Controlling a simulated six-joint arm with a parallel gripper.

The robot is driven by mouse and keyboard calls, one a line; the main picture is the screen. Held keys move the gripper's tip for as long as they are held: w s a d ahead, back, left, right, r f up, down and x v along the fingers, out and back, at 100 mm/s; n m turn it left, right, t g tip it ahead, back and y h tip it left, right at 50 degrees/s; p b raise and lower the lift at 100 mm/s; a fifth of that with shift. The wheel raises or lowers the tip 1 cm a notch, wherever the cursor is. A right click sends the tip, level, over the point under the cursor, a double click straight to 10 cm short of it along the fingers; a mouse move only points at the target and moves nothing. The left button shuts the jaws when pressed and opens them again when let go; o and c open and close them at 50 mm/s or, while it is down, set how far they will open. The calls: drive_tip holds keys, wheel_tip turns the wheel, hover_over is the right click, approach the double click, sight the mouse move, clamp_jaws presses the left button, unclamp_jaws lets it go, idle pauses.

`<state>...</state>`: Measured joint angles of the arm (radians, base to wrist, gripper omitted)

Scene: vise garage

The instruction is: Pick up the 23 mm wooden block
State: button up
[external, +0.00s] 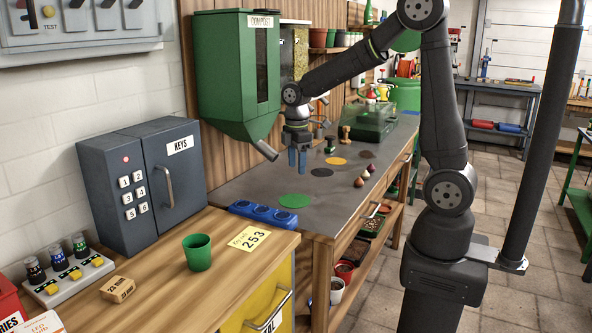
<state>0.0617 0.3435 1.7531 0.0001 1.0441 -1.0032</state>
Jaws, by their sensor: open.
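The wooden block (117,289) is light brown with dark lettering on its faces. My gripper (297,162) has blue fingers and points down above the grey bench top further back. It is far from the block, up and to the right in the picture. Nothing shows between its fingers, and it is open.
A green compost dispenser (232,75) hangs beside my arm. A blue tray (262,213) sits at the grey bench's near edge.

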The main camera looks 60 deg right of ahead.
drive_tip(key=o, duration=0.4)
drive_tip(key=w+a+r+n+t+y, duration=0.1)
drive_tip(key=w+a+r+n, duration=0.2)
drive_tip(key=a, duration=0.8)
drive_tip(key=w+a+r, duration=0.3)
drive_tip(key=a+r, duration=0.2)
drive_tip(key=a, duration=0.7)
drive_tip(key=w+a+r+n+t+y, duration=0.1)
drive_tip(key=w+a+r+n, duration=0.2)
drive_tip(key=a, duration=0.8)
drive_tip(key=n+g+y, duration=0.1)
drive_tip(key=n+g, duration=0.2)
drive_tip(key=n, duration=0.1)
hover_over(117, 284)
drive_tip(key=d, duration=0.1)
drive_tip(key=f, duration=1.3)
drive_tip(key=shift+d, duration=0.2)
drive_tip(key=shift+w+d+x, duration=0.1)
drive_tip(key=shift+w+x, duration=0.05)
drive_tip(key=shift+x, duration=1.3)
drive_tip(key=shift+w+d+x, duration=0.1)
drive_tip(key=shift+x, duration=1.4)
